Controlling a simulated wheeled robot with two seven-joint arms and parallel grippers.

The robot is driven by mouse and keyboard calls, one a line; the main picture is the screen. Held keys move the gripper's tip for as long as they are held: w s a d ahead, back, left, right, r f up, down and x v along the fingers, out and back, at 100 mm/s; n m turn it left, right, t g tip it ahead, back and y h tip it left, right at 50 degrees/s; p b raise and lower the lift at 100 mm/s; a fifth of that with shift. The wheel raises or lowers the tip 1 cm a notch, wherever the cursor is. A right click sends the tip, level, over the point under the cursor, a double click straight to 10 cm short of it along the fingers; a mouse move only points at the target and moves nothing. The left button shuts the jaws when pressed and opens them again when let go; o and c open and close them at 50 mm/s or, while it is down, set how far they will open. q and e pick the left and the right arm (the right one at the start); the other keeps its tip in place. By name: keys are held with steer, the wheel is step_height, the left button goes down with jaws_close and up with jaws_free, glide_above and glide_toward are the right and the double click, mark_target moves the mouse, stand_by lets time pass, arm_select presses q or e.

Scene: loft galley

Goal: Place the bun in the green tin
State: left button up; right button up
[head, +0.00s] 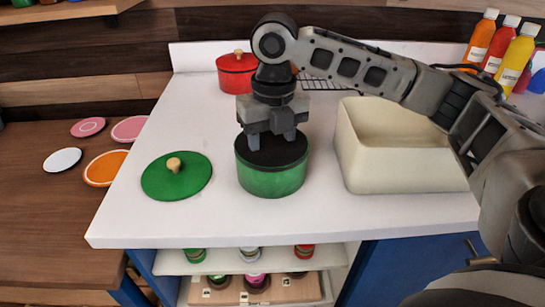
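The green tin (272,178) stands upright and open on the white counter, with a dark interior. My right gripper (271,139) points straight down over the tin's mouth. Its two fingers are spread apart, with nothing visible between them. No bun can be made out; the inside of the tin is too dark to tell what lies in it. A green lid (190,178) with a wooden knob lies on the counter to the left of the tin. My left gripper is out of view.
A cream bin (400,171) stands right of the tin. A red lidded pot (232,72) and a wire rack (323,84) are behind. Bottles (480,38) stand at the back right. Discs (105,168) lie on the wooden surface at left. The counter's front edge is clear.

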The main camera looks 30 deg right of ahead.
mark_target(274, 147)
steer(key=shift+s+f, duration=0.1)
steer(key=shift+f, duration=1.05)
steer(key=o, duration=1)
steer(key=shift+f, duration=0.15)
steer(key=shift+c, duration=0.2)
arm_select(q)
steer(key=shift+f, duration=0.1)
arm_select(e)
steer(key=r, duration=0.6)
steer(key=r+p, duration=0.1)
steer(key=r, duration=0.4)
steer(key=shift+d+r, duration=0.2)
steer(key=shift+r, duration=0.15)
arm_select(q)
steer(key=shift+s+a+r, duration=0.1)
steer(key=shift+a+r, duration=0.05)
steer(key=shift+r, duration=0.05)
arm_select(e)
steer(key=shift+r, duration=0.3)
steer(key=shift+s, duration=0.1)
